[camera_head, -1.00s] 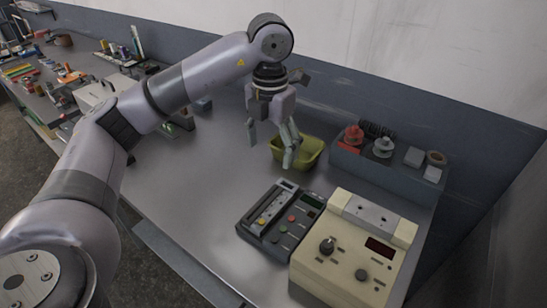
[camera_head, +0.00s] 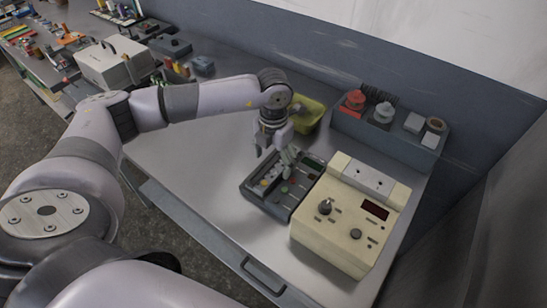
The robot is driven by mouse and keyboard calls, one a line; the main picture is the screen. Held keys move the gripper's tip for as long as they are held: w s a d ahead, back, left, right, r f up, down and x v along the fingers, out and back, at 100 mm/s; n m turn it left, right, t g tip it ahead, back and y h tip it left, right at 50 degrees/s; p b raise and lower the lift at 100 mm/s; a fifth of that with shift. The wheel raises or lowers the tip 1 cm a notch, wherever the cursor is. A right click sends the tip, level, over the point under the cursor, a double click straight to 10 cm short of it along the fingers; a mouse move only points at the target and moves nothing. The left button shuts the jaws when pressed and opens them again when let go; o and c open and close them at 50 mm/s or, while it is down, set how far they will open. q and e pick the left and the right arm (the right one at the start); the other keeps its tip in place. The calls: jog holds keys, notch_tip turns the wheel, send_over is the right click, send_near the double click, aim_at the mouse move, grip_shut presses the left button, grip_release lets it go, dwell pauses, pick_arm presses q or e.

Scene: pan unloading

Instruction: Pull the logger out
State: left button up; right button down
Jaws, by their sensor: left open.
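A dark grey device (camera_head: 272,202) with small coloured buttons and a small display lies on the grey workbench, left of a cream instrument. It may be the logger or hold it; I cannot tell which. My left gripper (camera_head: 274,153) points down over the device's far edge, its fingers apart with nothing seen between them. I cannot tell whether a fingertip touches the device. The gripper hides part of the device's far end. My right gripper is not in view.
The cream instrument (camera_head: 340,240) with knobs and a red display stands close on the right. A yellow-green bin (camera_head: 308,114) is behind the gripper. A grey tray (camera_head: 385,142) holds spools at the back. The bench left of the device (camera_head: 190,160) is clear.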

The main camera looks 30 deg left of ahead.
pick_arm(q)
jog(key=shift+f, duration=0.45)
jog(key=c, duration=1.5)
jog(key=o, duration=0.8)
jog(key=c, duration=0.6)
